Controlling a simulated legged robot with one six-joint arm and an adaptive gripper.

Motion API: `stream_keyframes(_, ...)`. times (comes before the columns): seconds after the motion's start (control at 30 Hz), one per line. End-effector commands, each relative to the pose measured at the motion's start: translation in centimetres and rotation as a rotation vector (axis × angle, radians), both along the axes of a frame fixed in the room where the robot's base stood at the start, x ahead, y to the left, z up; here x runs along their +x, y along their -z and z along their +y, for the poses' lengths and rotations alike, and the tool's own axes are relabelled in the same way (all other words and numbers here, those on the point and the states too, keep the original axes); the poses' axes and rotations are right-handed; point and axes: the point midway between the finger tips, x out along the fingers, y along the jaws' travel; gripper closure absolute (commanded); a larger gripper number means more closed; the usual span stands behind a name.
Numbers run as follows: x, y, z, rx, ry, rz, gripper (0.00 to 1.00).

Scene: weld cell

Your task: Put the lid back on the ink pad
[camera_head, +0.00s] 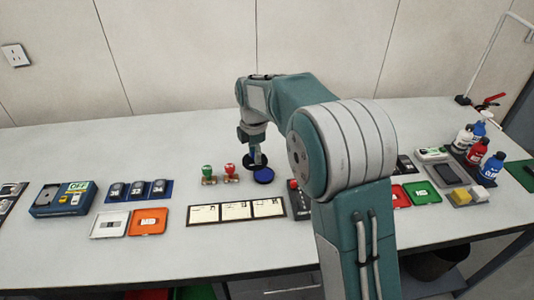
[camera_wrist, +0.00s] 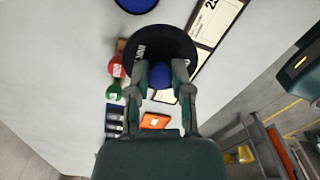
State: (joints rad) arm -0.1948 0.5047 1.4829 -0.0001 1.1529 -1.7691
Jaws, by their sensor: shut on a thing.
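The lid (camera_wrist: 165,40) is a black disc with pale lettering and a blue knob (camera_wrist: 161,76) in its middle. My gripper (camera_wrist: 161,70) is shut on the knob, one finger on each side. In the head view, my gripper (camera_head: 256,150) points down and the dark lid (camera_head: 254,164) shows below it. The round ink pad (camera_head: 263,176), with a blue top, stands just in front of the lid, slightly to the right. In the wrist view, the ink pad (camera_wrist: 137,3) is cut off by the top edge. The lid's exact height is unclear.
A green stamp (camera_head: 208,174) and a red stamp (camera_head: 230,172) stand left of the ink pad. A dark frame with several cards (camera_head: 236,211) lies in front. A dark tray with a red knob (camera_head: 299,200) is to the right. The table behind is clear.

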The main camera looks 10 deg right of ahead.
Motion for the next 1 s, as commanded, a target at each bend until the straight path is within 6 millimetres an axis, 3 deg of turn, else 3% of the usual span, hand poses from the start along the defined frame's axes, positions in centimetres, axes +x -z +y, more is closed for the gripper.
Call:
stream_keyframes(0.23,-0.4,-0.3,1.0,0.000,0.002,0.001,1.00)
stream_keyframes(0.57,4.2,3.4,-2.7,0.001,0.009,0.001,1.00)
stream_keyframes(1.0,4.5,6.4,-2.9,0.000,0.007,0.001,1.00)
